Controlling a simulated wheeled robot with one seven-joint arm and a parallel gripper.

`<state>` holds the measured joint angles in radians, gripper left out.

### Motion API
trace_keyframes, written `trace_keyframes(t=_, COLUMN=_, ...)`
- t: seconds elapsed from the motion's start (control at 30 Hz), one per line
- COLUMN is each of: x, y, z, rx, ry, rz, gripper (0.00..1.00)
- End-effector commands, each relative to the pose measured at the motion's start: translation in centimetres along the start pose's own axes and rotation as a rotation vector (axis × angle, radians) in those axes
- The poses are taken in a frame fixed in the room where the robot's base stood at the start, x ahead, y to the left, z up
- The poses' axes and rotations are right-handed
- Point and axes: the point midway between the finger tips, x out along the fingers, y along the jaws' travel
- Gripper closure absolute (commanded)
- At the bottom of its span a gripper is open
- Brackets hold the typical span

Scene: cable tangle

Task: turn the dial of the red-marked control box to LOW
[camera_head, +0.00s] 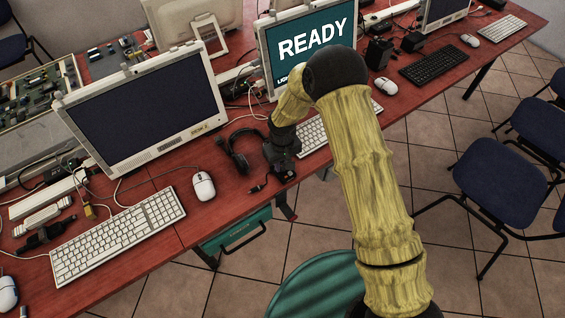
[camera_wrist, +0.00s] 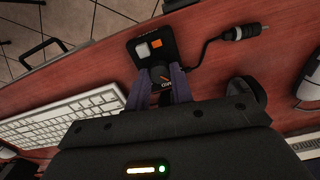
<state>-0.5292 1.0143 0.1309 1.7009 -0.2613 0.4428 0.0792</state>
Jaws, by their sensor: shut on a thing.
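The control box (camera_wrist: 132,48) is a small black box near the table edge in the wrist view, with a pale square and an orange square on top. It also shows in the head view (camera_head: 285,174), partly under my gripper. My gripper (camera_wrist: 160,84) points down at the box, its two fingers closed on the dial, which is mostly hidden between them. Small pale and orange marks show there, too small to read. I cannot tell the dial's setting. In the head view my gripper (camera_head: 282,154) is at the box.
A cable with a black plug (camera_wrist: 245,33) runs from the box. A headset (camera_head: 240,155), a white mouse (camera_head: 203,186) and keyboards (camera_head: 120,235) lie nearby. A monitor (camera_head: 310,45) reads READY. The red table's front edge is close to the box.

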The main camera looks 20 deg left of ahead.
Motion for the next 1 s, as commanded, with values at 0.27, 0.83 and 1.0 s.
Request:
trace_keyframes(t=0.27, x=0.07, y=0.06, z=0.02, rx=-0.208, ry=-0.001, rz=-0.001, gripper=1.0)
trace_keyframes(t=0.83, x=-0.03, y=0.02, z=0.0, rx=-0.403, ry=-0.001, rz=0.0, gripper=0.72)
trace_keyframes(t=1.0, x=-0.03, y=0.01, z=0.0, rx=-0.402, ry=-0.001, rz=0.0, gripper=0.55)
